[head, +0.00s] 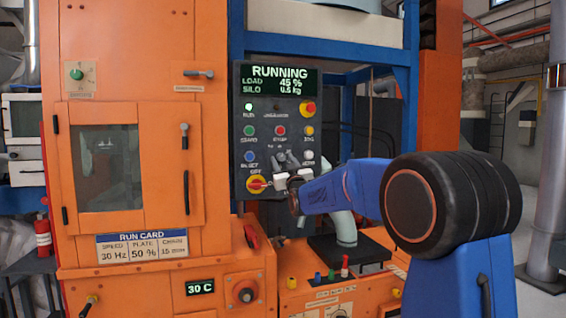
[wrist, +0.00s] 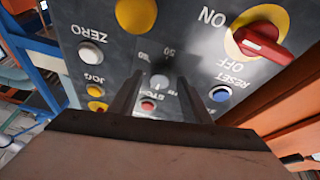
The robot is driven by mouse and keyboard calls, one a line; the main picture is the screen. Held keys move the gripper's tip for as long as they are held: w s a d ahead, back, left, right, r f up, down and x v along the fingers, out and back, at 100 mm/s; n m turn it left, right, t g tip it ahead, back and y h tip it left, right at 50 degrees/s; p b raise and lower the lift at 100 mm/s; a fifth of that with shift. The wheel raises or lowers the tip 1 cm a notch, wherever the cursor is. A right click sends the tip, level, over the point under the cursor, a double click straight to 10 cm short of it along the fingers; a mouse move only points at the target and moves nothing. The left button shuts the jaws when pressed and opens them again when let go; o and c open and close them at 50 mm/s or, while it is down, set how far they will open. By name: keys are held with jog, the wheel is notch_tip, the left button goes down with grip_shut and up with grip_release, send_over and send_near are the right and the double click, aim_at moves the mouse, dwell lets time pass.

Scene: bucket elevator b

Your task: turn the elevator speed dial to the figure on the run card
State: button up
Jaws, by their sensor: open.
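The run card (head: 142,246) is on the orange housing and reads SPEED 30 Hz, PLATE 50 % and CHAIN, its figure looking like 15. The speed dial (wrist: 159,81) is a small grey knob on the dark control panel (head: 240,122), between the blue RESET and white ZERO buttons. Numbers, including 50, ring it in the wrist view; its pointer is too blurred to read. My gripper (wrist: 160,77) is open, its two fingers toward the panel on either side of the dial; contact cannot be told. In the head view my gripper (head: 281,181) is at the panel's lower part.
A red-and-yellow rotary switch (wrist: 262,36) marked ON is near my gripper. The RESET button (wrist: 220,94), ZERO button (wrist: 91,54) and a red button (wrist: 148,105) surround the dial closely. The display (head: 278,80) reads RUNNING, LOAD 45 %. A grey pipe (head: 344,228) stands below my arm.

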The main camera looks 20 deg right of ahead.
jog(key=shift+w, duration=0.1)
jog(key=c, duration=1)
jog(key=shift+c, duration=0.2)
jog(key=shift+m, duration=0.4)
jog(key=m+h, duration=0.1)
jog(key=m, duration=0.1)
jog(key=m+h, duration=0.1)
jog(key=m, duration=0.2)
jog(key=m+g+h, duration=0.1)
jog(key=m+h, duration=0.1)
jog(key=shift+a+r+m, duration=0.1)
jog(key=shift+a+m, duration=0.2)
jog(key=m+g+h, duration=0.1)
jog(key=m, duration=0.2)
jog(key=m+g+h, duration=0.1)
jog(key=m, duration=0.3)
jog(key=shift+a+r+h, duration=0.1)
jog(key=shift+r+h, duration=0.05)
jog(key=shift+h, duration=0.15)
jog(key=shift+m, duration=0.5)
